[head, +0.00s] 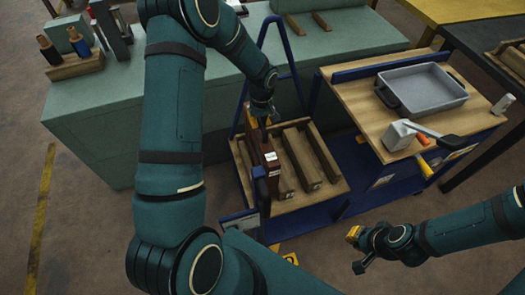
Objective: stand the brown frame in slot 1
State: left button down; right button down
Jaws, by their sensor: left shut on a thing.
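The brown frame (264,165) is upright, edge-on, at the left part of the wooden rack (330,187) on a blue trolley. It has white labels on its near edge. My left gripper (265,120) is shut on the top of the frame, towards its far end. Long wooden bars (300,160) run along the rack to the right of the frame, with gaps between them. I cannot tell whether the frame's bottom rests in a gap, and no slot number is readable. My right gripper (355,250) is open and empty, in front of the trolley at lower right.
A wood-topped blue cart at right holds a grey tray (422,88), a white block (398,135) and tools. A long green bench (120,110) stands behind and left, with bottles on a wooden block. The trolley's blue rail (292,60) rises near my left gripper.

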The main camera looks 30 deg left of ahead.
aim_at(260, 135)
pick_arm(q)
jog(key=shift+w+f+b, duration=0.1)
jog(key=shift+f+b, duration=0.55)
jog(key=shift+f, duration=3.25)
jog(key=c, duration=1.1)
grip_release()
notch_tip(260, 135, up, 12)
jog(key=shift+d+r+p, duration=0.1)
jog(key=shift+p, duration=1.1)
